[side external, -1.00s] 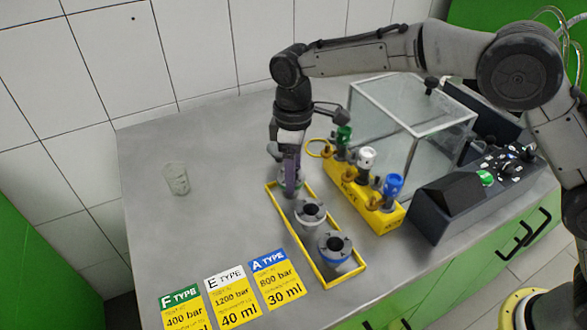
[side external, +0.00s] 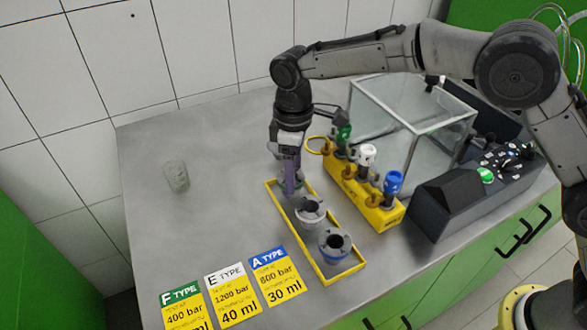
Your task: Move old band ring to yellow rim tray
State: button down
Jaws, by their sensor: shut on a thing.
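The yellow rim tray (side external: 287,222) is a long, narrow yellow-edged frame lying on the grey bench. My gripper (side external: 291,184) points down over its far left end, with its purple fingers shut. I take the small grey-green part (side external: 278,184) at the fingertips to be the old band ring. The fingers hide most of it, and I cannot tell whether it touches the bench. Two grey cylindrical parts stand in the tray: a white-banded one (side external: 311,211) in the middle and a blue-banded one (side external: 335,246) at the near end.
A yellow rack (side external: 377,212) with green, white and blue-topped fittings stands close to the right. Behind it are a clear box (side external: 400,125) and a black control panel (side external: 455,200). A clear glass (side external: 176,176) stands left. Three type cards (side external: 232,295) lie in front.

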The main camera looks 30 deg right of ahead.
grip_release()
jog(key=shift+f, duration=0.1)
notch_tip(320, 180, up, 7)
dwell(1.1)
dwell(0.3)
